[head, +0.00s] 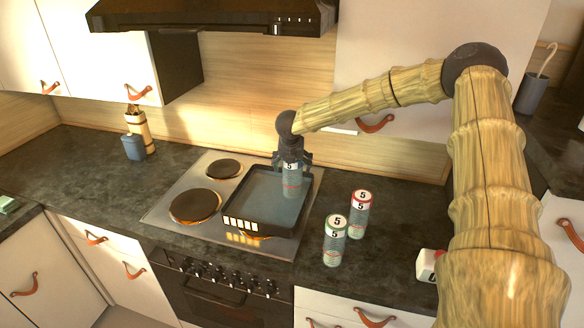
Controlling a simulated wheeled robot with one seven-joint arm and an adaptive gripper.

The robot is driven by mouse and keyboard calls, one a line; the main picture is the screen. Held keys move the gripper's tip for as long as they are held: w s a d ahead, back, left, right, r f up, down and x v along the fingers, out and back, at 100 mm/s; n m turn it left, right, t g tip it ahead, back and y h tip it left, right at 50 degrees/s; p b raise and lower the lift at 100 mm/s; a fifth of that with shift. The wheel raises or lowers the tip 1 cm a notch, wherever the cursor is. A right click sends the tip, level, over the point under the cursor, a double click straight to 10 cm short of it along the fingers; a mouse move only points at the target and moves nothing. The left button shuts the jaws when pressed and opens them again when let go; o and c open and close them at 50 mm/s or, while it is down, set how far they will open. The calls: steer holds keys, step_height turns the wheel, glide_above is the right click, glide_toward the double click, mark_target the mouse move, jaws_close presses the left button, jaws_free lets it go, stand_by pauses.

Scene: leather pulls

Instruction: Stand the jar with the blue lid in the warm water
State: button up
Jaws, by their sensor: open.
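A jar with a "5" label (291,184) is upright at the right side of the square dark pan (230,232) of water (262,192) on the hob. Its lid is mostly hidden by my gripper; what shows of the upper label looks bluish. My gripper (291,164) points down over the jar's top, with its open fingers on either side of it. Whether the jar's base rests on the pan floor is hard to tell. A jar with a green rim (335,242) and a jar with a red rim (359,217) stand on the counter right of the hob.
Burners (195,207) lie left of the pan. A white block-like item (430,264) sits on the counter near my arm. A blue container (133,147) and a utensil holder (141,127) stand at the back left. The dark range hood (210,15) hangs above.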

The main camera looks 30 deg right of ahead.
steer(key=b+v, duration=0.3)
steer(key=v, duration=0.8)
steer(key=shift+s+r, duration=0.1)
